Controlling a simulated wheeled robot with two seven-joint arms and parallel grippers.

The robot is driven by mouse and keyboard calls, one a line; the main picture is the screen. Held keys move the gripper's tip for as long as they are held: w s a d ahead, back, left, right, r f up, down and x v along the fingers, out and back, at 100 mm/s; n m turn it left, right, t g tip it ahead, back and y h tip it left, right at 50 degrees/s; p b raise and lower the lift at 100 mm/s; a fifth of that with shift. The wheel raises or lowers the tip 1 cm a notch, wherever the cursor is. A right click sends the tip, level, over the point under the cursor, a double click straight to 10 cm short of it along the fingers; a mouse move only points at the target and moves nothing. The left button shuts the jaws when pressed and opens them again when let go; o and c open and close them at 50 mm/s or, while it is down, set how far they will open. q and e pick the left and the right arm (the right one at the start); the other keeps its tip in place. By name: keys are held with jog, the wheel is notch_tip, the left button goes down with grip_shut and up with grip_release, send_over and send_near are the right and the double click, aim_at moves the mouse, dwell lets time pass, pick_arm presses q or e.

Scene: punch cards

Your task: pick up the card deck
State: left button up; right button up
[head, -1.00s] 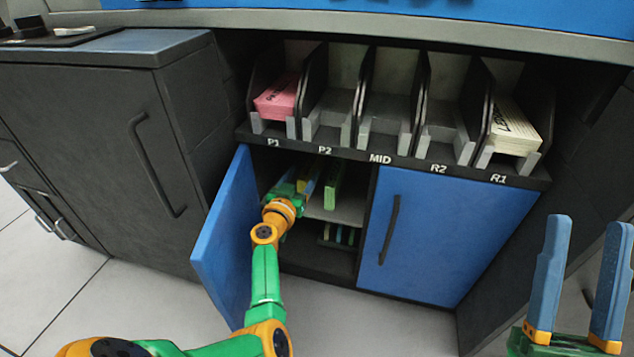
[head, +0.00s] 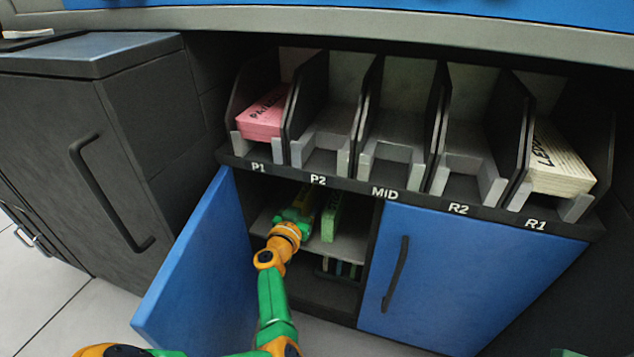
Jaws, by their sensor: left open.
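A green card deck (head: 332,216) stands upright on the upper shelf inside the open cabinet under the bins. My left gripper (head: 308,192) is open and reaches into the cabinet, just left of this deck. Its fingertips are largely hidden by its own wrist and the shadow, so I cannot tell whether they touch anything. A pink card deck (head: 263,118) lies in bin P1. A cream card deck (head: 557,165) marked with letters like "LEDGER" lies in bin R1. My right gripper's fingers are out of view.
The open blue door (head: 195,265) stands left of my left arm. The closed blue door (head: 465,270) is on the right. Several thin items (head: 338,267) stand on the lower shelf. Bins P2, MID and R2 look empty. A dark cabinet (head: 120,150) stands at the left.

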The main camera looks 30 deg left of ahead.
pick_arm(q)
jog(key=shift+s+r, duration=0.1)
grip_shut()
dwell(0.3)
